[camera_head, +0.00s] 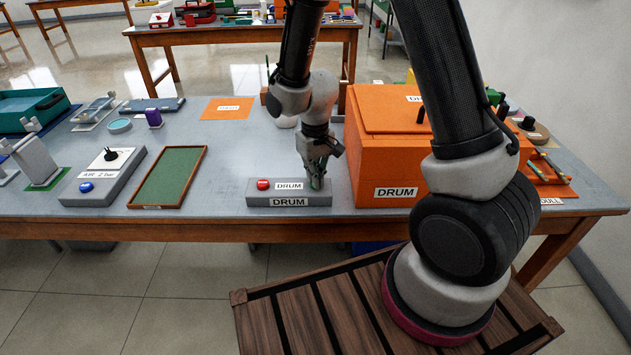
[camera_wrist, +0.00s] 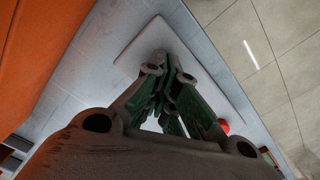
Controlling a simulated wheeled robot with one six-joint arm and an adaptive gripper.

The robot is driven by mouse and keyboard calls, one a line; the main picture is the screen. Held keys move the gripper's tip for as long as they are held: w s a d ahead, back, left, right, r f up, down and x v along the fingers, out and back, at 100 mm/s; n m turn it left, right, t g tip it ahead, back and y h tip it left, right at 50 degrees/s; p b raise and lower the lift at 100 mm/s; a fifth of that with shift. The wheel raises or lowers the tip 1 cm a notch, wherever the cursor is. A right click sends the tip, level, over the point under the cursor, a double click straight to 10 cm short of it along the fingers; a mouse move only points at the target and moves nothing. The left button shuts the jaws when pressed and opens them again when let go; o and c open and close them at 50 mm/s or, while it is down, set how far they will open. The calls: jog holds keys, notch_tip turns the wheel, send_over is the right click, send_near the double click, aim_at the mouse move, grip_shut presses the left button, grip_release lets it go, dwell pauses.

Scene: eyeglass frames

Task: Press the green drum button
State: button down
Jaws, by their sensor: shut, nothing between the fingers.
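The grey DRUM button box (camera_head: 258,200) lies near the table's front edge. A red button (camera_head: 263,184) sits at its left end; it also shows in the wrist view (camera_wrist: 223,126), beside the fingers. My gripper (camera_head: 317,183) points down over the box's right end, its fingers shut and empty. No green button can be made out; my gripper covers that end of the box. I cannot tell whether the fingertips touch anything there.
The orange DRUM box (camera_head: 380,160) stands close to the right of my gripper. A green-lined tray (camera_head: 168,177) and a grey switch box with a blue button (camera_head: 86,187) lie to the left. Bare grey tabletop (camera_head: 225,160) lies between the tray and my gripper.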

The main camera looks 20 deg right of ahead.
jog(key=shift+r, duration=2.75)
jog(key=shift+n+g+h, duration=0.3)
jog(key=shift+n+g, duration=0.1)
jog(key=shift+g, duration=0.3)
jog(key=s, duration=0.1)
jog(key=s+d, duration=0.1)
jog(key=s, duration=0.2)
jog(key=shift+s+d+r, duration=0.2)
jog(key=shift+d+r, duration=0.15)
jog(key=s+d+r+m+t, duration=0.1)
jog(key=s+d+r+t, duration=0.1)
jog(key=s+d+r, duration=0.2)
jog(key=s+d+r+m+t, duration=0.1)
jog(key=s+d+r, duration=0.3)
jog(key=r, duration=0.7)
jog(key=s+d+r+m+t, duration=0.1)
jog(key=s+d+r+t, duration=0.1)
jog(key=s+d+r, duration=0.3)
notch_tip(320, 180, up, 2)
jog(key=shift+s+r+t, duration=0.2)
jog(key=shift+s+t, duration=0.2)
jog(key=shift+s, duration=0.5)
